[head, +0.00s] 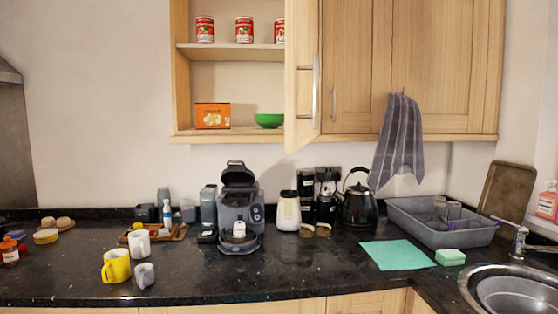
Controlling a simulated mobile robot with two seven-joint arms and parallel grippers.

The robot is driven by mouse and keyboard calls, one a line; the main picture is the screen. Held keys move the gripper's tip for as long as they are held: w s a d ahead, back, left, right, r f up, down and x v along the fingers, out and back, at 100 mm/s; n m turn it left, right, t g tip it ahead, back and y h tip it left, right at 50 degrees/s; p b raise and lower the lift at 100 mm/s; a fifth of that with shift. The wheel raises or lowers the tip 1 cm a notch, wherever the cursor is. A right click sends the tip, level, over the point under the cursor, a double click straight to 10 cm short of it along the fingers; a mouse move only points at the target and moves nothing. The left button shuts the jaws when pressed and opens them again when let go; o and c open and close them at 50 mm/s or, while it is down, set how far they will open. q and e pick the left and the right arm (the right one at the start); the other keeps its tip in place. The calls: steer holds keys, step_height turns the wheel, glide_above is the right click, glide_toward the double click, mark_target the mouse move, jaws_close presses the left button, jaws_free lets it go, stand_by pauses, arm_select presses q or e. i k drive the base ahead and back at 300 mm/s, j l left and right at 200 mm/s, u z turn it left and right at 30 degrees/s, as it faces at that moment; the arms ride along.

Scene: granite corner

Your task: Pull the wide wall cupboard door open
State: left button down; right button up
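The wall cupboard (180,95) hangs above the counter. Its left door (303,112) stands swung out, seen nearly edge-on, with a vertical bar handle (316,92) on it. The open compartment shows a shelf (232,46) with several red cans (244,30), and below it an orange box (212,116) and a green bowl (269,120). The door to its right (350,60) is shut and has its own bar handle (334,103). Neither of my grippers is in the head view.
A dark granite counter (200,284) runs below, with a coffee machine (240,212), a kettle (358,205), mugs (117,265), a grey dish tub (440,232) and a sink (510,292). A striped towel (397,145) hangs at the cupboard's right part. The air before the open compartment is clear.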

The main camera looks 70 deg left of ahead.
mark_target(302, 30)
steer(key=j+u, duration=0.1)
steer(key=u, duration=0.35)
steer(key=j+u, duration=0.1)
steer(key=u, duration=0.4)
steer(key=i+u, duration=0.1)
steer(key=u, duration=0.35)
